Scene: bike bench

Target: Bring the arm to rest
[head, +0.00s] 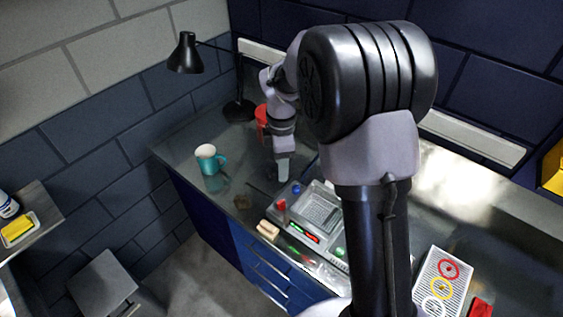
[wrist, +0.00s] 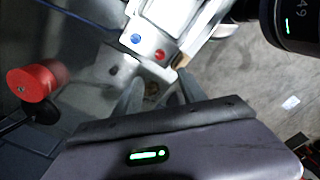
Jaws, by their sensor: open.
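My gripper (head: 283,175) hangs at the end of my arm, pointing down over the bench, left of the grey device. In the wrist view, the two grey fingers of my gripper (wrist: 159,90) stand apart with nothing seen between them. Whether the fingertips touch anything is hard to tell. My arm's large black joint and dark link cover the middle of the head view and hide part of the bench.
A teal mug (head: 208,160) stands left of my gripper, and a red object (head: 262,118) stands close behind it. A black lamp (head: 188,55) rises behind.

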